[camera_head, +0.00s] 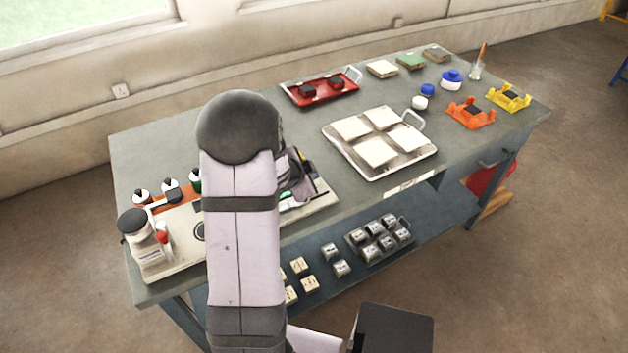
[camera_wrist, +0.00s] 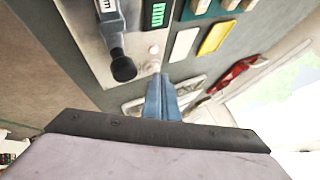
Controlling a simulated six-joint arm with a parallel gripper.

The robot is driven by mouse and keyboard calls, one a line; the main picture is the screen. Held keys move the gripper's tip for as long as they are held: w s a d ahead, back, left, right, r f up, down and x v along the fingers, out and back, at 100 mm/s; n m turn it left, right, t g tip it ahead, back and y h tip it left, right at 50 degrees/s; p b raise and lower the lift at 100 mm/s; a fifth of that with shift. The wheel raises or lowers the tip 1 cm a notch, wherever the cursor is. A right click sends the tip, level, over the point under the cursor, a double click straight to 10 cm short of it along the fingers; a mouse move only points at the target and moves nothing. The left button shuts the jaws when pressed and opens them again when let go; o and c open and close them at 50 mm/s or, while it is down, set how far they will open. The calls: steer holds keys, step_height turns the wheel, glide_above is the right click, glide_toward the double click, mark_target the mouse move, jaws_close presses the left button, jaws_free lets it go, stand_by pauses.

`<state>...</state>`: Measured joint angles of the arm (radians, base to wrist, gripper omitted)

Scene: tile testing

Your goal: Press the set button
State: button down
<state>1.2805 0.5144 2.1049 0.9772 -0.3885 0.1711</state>
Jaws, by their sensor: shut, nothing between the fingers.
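A tester with a green-lit display (camera_wrist: 158,14) fills the top of the wrist view. Below the display are a small pale round button (camera_wrist: 154,49) and another pale round spot (camera_wrist: 152,67). I cannot read a label to tell which is the set button. My gripper (camera_wrist: 162,78) is shut and empty, its bluish fingers pointing at the panel just below and right of the lower spot. I cannot tell whether they touch. In the head view my arm hides most of the tester (camera_head: 322,197) and my gripper is mostly hidden behind it.
A lever with a black knob (camera_wrist: 122,67) stands close left of my fingers. A pale plate (camera_wrist: 184,44) and a yellow plate (camera_wrist: 214,38) lie to the right. In the head view, a tray with white tiles (camera_head: 376,172) and a red tray (camera_head: 293,97) lie further along the bench.

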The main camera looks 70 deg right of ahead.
steer(key=shift+f, duration=0.25)
steer(key=shift+r, duration=0.2)
stand_by(0.3)
steer(key=shift+r+p, duration=0.75)
steer(key=shift+p, duration=0.1)
steer(key=shift+r, duration=0.1)
step_height(320, 180, up, 5)
steer(key=p, duration=0.5)
steer(key=shift+w, duration=0.1)
stand_by(0.5)
